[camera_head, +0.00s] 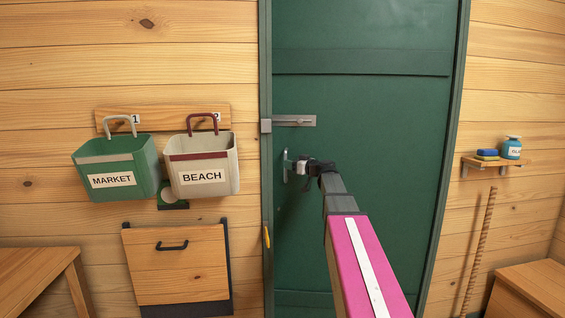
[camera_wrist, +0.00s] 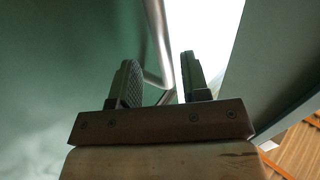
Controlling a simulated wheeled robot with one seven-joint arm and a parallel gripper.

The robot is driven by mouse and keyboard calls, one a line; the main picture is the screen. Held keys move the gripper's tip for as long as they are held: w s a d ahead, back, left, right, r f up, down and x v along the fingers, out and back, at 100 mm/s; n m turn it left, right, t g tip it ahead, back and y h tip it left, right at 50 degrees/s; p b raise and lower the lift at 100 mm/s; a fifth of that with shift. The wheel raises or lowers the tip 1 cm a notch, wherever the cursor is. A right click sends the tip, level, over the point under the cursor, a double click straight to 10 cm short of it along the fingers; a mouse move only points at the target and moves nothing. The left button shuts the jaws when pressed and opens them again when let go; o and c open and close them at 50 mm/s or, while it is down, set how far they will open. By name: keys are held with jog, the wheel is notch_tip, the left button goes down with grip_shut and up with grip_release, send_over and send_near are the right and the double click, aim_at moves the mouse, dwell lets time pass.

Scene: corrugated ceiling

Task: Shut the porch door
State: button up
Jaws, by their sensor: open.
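The green porch door (camera_head: 360,120) fills the middle of the head view inside a green frame (camera_head: 266,200). In the wrist view the door (camera_wrist: 60,80) is on the left, and a bright white gap beside it suggests it stands ajar. A silver handle (camera_head: 287,165) sits near the door's left edge, below a sliding bolt (camera_head: 295,120). My gripper (camera_head: 308,166) is at the handle. In the wrist view my open gripper (camera_wrist: 157,65) has the handle's bar (camera_wrist: 157,40) showing between its fingers; contact cannot be told.
Green MARKET (camera_head: 112,163) and pale BEACH (camera_head: 203,163) baskets hang left of the door above a wooden flap (camera_head: 177,265). Wooden furniture stands at both lower corners.

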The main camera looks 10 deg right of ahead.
jog(key=x, duration=0.4)
jog(key=shift+w+d, duration=0.15)
jog(key=shift+d, duration=0.05)
jog(key=shift+a, duration=0.9)
jog(key=shift+d, duration=0.1)
grip_shut()
jog(key=shift+d, duration=0.15)
